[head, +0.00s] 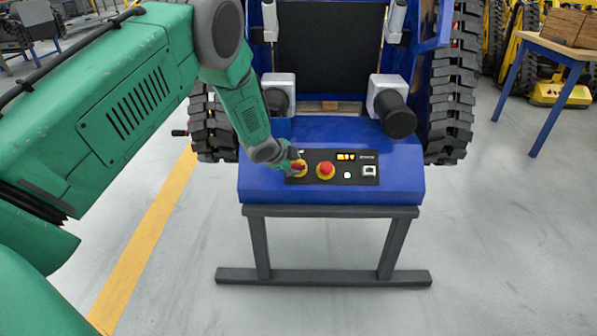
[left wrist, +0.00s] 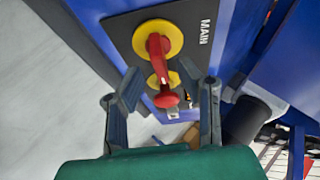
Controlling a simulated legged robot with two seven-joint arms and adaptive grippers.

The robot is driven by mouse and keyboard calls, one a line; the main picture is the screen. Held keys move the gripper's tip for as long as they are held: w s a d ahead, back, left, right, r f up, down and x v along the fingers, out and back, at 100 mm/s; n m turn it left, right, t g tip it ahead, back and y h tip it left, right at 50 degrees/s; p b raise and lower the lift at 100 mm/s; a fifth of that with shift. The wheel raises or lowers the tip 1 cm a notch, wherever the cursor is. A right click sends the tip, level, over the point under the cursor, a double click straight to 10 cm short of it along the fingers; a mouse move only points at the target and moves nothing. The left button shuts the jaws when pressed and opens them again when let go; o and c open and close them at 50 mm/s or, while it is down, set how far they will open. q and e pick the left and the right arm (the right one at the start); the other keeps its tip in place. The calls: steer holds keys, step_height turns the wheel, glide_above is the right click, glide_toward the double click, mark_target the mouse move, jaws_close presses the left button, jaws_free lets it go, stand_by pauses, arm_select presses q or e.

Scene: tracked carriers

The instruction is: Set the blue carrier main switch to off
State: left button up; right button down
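The blue carrier (head: 407,165) stands ahead with a black control panel (head: 340,181) on its sloped console. Its main switch, a red handle on a yellow disc, is at the panel's left end (head: 300,170), partly covered by my left gripper (head: 294,163). In the left wrist view the main switch (left wrist: 157,42) shows beside the word MAIN. Its red handle points towards the red emergency stop button (left wrist: 166,98). My left gripper's fingers (left wrist: 160,72) are spread, one on each side of the handle, with no clear contact. My right gripper is not in view.
The red emergency stop on its yellow ring (head: 326,170) sits just right of the main switch. An amber display (head: 345,156) and a green light (head: 347,175) are lit. A wooden table (head: 560,50) stands at the right. The floor around the stand is clear.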

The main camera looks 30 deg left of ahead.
arm_select(q)
steer(key=shift+b+x, duration=0.3)
steer(key=shift+x, duration=0.85)
steer(key=shift+w+a+f, duration=0.1)
steer(key=shift+w+f, duration=0.1)
steer(key=shift+f, duration=0.05)
jaws_close()
